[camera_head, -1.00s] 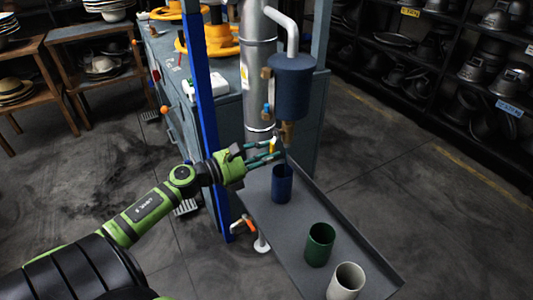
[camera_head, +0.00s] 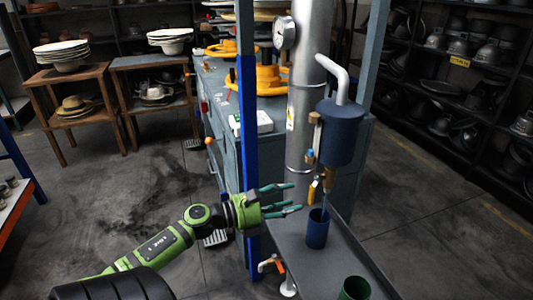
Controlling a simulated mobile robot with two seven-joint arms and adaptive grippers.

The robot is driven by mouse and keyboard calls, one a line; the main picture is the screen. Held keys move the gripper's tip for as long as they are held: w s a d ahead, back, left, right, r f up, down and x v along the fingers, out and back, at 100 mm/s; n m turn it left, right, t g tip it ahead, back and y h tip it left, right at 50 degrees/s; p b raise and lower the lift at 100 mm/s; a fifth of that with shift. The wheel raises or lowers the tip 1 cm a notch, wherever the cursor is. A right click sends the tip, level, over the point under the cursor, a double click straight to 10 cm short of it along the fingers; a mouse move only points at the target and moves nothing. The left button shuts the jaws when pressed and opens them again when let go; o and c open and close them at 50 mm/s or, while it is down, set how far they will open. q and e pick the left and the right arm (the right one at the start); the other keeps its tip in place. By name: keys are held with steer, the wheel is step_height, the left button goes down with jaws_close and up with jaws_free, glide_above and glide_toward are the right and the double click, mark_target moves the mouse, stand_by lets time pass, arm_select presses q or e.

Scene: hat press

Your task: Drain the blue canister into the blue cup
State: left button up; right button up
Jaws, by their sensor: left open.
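The blue canister (camera_head: 343,135) hangs at the right of a silver pipe, with a bent white pipe on top. A brass spout (camera_head: 330,178) is under it, with a yellow-handled valve (camera_head: 312,188) beside it. The blue cup (camera_head: 316,235) stands upright on a grey tray (camera_head: 345,258) under the spout. A thin bluish streak runs from the spout into the cup; the level inside is hidden. My left gripper (camera_head: 292,198) is open and empty, its fingers pointing right, just left of the valve handle and above-left of the cup. My right gripper is out of view.
A green cup (camera_head: 355,288) stands nearer on the tray. A small orange-handled tap (camera_head: 270,264) is low by the tray's left edge. Open floor (camera_head: 110,200) lies to the left.

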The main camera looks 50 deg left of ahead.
arm_select(q)
steer(key=v, duration=0.6)
steer(key=shift+s+a, duration=0.15)
steer(key=shift+s, duration=0.2)
steer(key=s+a+f+n+g+y+p, duration=0.15)
steer(key=f+n+y, duration=0.25)
steer(key=f+n, duration=0.65)
steer(key=s+a+f+n+g+y+p, duration=0.1)
steer(key=a+f+n+y+p, duration=0.2)
steer(key=f+n, duration=0.7)
steer(key=s+d+f+n+g+y+p, duration=0.1)
steer(key=s+d+f+n+g, duration=0.15)
steer(key=s+f+n, duration=0.4)
steer(key=s+d+f+n+g+y, duration=0.1)
steer(key=s+d+f+n+g, duration=0.2)
steer(key=f, duration=0.7)
steer(key=s+d+f+n+g+h+p, duration=0.1)
steer(key=s+d+f+n+g, duration=0.2)
steer(key=s+d, duration=0.6)
steer(key=s+d+f+n+g+h+p, duration=0.1)
steer(key=s+d+f+n+g, duration=0.3)
steer(key=s+d+f, duration=0.4)
steer(key=s+d+n+p, duration=0.1)
steer(key=s, duration=0.2)
steer(key=shift+g, duration=0.3)
